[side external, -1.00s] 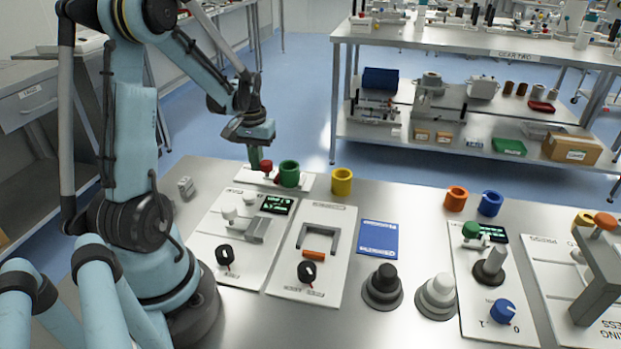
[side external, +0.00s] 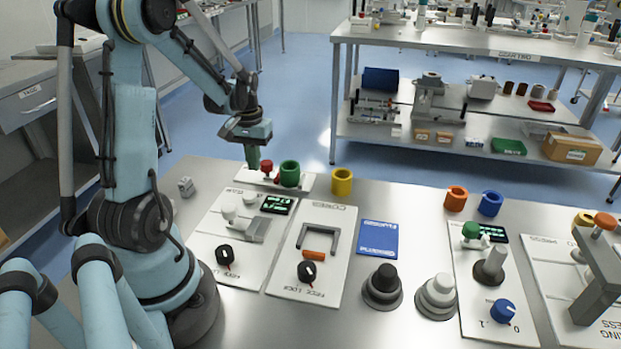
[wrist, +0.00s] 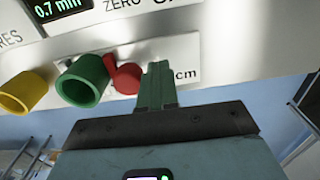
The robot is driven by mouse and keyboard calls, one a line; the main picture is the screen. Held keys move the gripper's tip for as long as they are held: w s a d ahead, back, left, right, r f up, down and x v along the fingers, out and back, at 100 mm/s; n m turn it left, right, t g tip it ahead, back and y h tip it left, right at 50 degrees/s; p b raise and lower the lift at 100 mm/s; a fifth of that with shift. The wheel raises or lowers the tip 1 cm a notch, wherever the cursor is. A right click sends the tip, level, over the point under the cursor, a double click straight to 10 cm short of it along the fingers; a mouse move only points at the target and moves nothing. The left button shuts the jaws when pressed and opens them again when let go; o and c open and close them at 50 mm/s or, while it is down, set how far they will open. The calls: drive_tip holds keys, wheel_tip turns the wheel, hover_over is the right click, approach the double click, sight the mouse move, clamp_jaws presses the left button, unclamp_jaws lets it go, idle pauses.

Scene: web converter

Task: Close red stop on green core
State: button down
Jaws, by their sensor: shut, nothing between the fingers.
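The green core (side external: 290,173) stands upright on a white plate at the back of the bench. The red stop (side external: 267,167) is just left of it. In the wrist view, the red stop (wrist: 125,78) looks touching or nearly touching the green core (wrist: 82,80). My gripper (side external: 253,160) points down at the left of the red stop, its green fingers closed together and empty. In the wrist view, my gripper's fingers (wrist: 157,85) are beside the red stop, on the side away from the core; whether they touch it I cannot tell.
A yellow core (side external: 342,182) stands just right of the white plate (side external: 308,183). Panels with knobs lie in front, one with a lit green display (side external: 277,205). Orange (side external: 456,198) and blue (side external: 490,203) cores stand further right. A small grey block (side external: 186,187) sits to the left.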

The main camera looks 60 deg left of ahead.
drive_tip(key=shift+s+a+r, duration=0.1)
drive_tip(key=shift+r, duration=0.05)
wheel_tip(320, 180, up, 7)
idle(1.0)
drive_tip(key=w+d+r+m+t, duration=0.1)
drive_tip(key=d+r+m+t, duration=0.1)
drive_tip(key=d, duration=1.1)
drive_tip(key=w+d+r+m+t, duration=0.1)
drive_tip(key=d+m+t, duration=0.4)
drive_tip(key=d, duration=0.9)
drive_tip(key=shift+r+m, duration=0.35)
drive_tip(key=shift+m, duration=0.65)
